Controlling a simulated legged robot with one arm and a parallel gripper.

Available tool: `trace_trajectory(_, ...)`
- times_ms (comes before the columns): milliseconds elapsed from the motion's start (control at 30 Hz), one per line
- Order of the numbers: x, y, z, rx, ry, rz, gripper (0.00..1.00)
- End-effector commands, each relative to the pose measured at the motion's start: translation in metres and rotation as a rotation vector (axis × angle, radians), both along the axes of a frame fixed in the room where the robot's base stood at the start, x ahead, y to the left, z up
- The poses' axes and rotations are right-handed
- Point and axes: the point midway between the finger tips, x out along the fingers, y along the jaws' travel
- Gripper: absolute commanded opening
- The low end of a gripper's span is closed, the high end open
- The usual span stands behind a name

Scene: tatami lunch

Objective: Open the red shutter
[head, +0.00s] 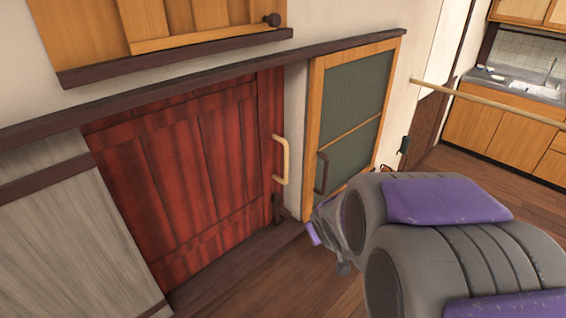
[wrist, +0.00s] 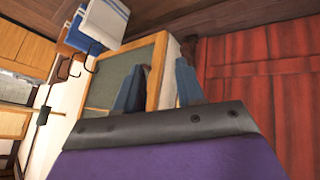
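The red shutter (head: 185,170) is a panelled red wooden door in the left wall. It looks closed. A pale curved handle (head: 284,160) is on its right edge, with a dark fitting (head: 278,208) below it near the floor. The red shutter also fills the right of the wrist view (wrist: 260,90). My gripper (head: 328,252) is in front of the wall, right of the pale handle and low, touching nothing that I can see. In the wrist view my gripper's two fingers (wrist: 158,82) stand apart with nothing held between them. The pale handle is not clear in the wrist view.
A green-panelled door with a wooden frame (head: 350,120) and dark handle (head: 321,172) stands right of the shutter. A dark rail (head: 200,75) runs above both. A pale pole (head: 490,103) crosses at right, before a kitchen counter (head: 510,95). The wooden floor (head: 250,280) before the shutter is clear.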

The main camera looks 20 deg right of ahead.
Motion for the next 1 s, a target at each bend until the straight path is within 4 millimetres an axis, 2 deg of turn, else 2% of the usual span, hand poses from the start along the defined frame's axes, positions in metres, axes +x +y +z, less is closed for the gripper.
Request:
trace_trajectory(33, 0.013, -0.012, -0.005, -0.006, -0.049, 0.012, 0.38)
trace_trajectory(200, 0.058, -0.037, -0.007, -0.012, -0.253, 0.101, 0.38)
trace_trajectory(400, 0.091, -0.048, -0.004, 0.045, -0.506, 0.214, 0.38)
trace_trajectory(533, 0.1, -0.048, 0.003, 0.114, -0.677, 0.282, 0.38)
trace_trajectory(700, 0.098, -0.045, 0.017, 0.204, -0.866, 0.34, 0.38)
trace_trajectory(867, 0.094, -0.043, 0.028, 0.248, -0.958, 0.365, 0.38)
trace_trajectory(1000, 0.098, -0.04, 0.031, 0.258, -0.979, 0.375, 0.38)
